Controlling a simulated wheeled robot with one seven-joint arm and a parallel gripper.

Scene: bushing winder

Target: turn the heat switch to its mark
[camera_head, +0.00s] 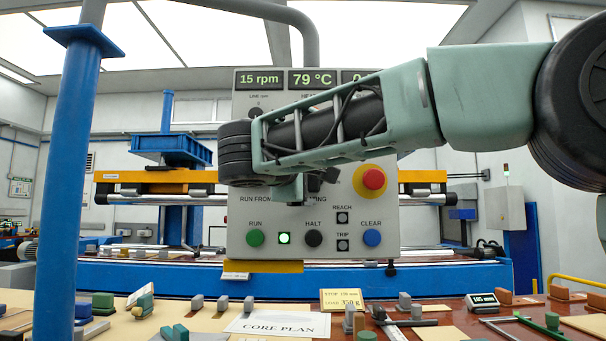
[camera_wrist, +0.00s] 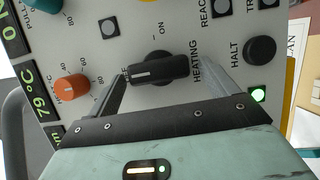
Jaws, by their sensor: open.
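The heat switch (camera_wrist: 158,70), a black bar knob beside the word HEATING, shows in the wrist view. Its white line points to the picture's left, toward the panel's displays. The ON mark (camera_wrist: 158,32) lies above it in that view, a quarter turn from the line. My gripper (camera_wrist: 160,72) is open, with one finger at each end of the bar; I cannot tell whether they touch it. In the head view my gripper (camera_head: 302,187) is in front of the grey control panel (camera_head: 295,255), and my arm hides much of the panel's middle.
Close by are an orange dial (camera_wrist: 71,88) and a black HALT button (camera_wrist: 261,49). A red stop button (camera_head: 373,178), green RUN button (camera_head: 255,238) and blue CLEAR button (camera_head: 372,238) also stand out. A bench with small parts and a CORE PLAN sheet (camera_head: 278,325) lies below.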

